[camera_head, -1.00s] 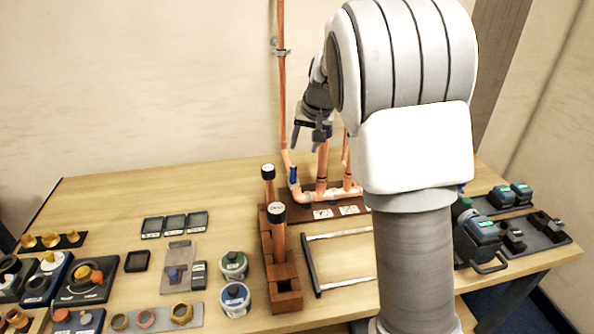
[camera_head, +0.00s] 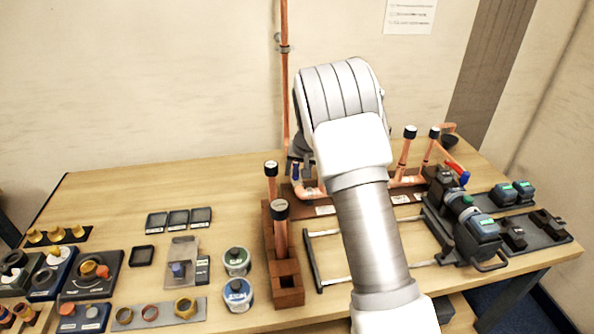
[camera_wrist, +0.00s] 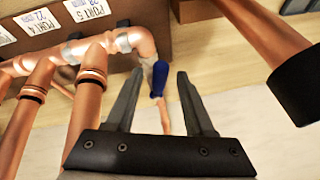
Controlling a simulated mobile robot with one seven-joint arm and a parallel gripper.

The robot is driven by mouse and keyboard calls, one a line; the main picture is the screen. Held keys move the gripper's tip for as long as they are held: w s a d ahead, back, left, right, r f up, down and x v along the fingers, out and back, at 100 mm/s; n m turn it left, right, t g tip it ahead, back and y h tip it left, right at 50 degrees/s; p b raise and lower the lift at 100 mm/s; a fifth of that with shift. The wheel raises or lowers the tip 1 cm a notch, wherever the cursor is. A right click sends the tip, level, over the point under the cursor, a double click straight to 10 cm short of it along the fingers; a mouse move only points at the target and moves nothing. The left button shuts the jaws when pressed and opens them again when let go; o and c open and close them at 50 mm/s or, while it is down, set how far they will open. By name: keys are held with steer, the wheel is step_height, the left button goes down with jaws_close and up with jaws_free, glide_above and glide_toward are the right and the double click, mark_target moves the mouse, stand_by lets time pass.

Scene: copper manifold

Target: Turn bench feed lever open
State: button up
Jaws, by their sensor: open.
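The blue lever (camera_wrist: 159,78) stands at the end of the copper manifold (camera_wrist: 112,45), beside its bend, in the wrist view. In the head view the blue lever (camera_head: 295,172) shows just under my gripper (camera_head: 299,164). In the wrist view my gripper (camera_wrist: 160,86) is open. Its fingertips appear on either side of the blue lever, with a gap to each side; I cannot tell if the lever is at fingertip depth. My arm hides the middle of the manifold in the head view.
A red lever (camera_head: 459,173) is at the manifold's right end. A wooden block rack (camera_head: 284,270) with upright black-capped copper tubes stands at the front left of the manifold. One dark-capped tube (camera_wrist: 265,35) is close on the right in the wrist view. A copper pipe (camera_head: 285,90) runs up the wall.

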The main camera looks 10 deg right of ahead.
jaws_close()
stand_by(0.3)
stand_by(1.2)
